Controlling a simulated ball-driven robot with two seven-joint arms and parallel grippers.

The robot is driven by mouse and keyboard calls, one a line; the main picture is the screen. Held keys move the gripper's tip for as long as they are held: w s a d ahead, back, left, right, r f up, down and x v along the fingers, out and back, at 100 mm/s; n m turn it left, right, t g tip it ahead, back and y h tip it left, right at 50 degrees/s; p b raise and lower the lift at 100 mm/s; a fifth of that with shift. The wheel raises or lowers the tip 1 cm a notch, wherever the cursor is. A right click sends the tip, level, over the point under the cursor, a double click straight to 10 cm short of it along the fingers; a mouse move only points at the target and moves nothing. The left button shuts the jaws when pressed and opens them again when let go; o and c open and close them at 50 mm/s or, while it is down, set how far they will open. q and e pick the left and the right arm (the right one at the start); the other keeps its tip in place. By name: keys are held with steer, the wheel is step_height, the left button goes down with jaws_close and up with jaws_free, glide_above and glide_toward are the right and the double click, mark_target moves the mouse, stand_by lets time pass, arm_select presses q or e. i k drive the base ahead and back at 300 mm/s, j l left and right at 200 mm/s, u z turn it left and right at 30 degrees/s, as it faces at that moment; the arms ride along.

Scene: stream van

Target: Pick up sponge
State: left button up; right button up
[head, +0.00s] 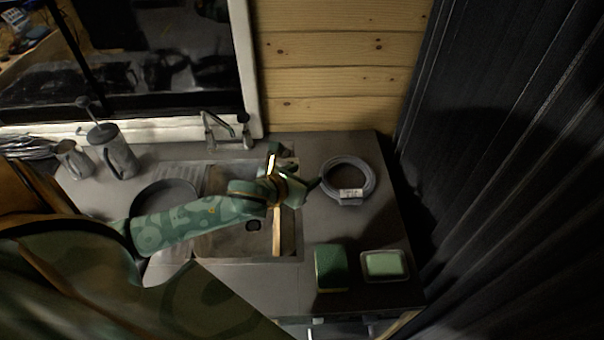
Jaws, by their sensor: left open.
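My left gripper (297,170) is open and empty. It is above the right part of the sink, farther back than the sponge and to its left, clear of it. My left arm reaches in from the left across the sink. My right gripper is not in view.
A clear tray with a pale green block (385,264) stands right of the sponge. A coiled grey cable (348,180) lies behind. The sink (228,244) has a faucet (222,128) at its back. A dark pan (165,196), French press (117,158) and jug (74,160) are left.

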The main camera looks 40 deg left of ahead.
mark_target(332, 274)
steer(key=u, duration=0.7)
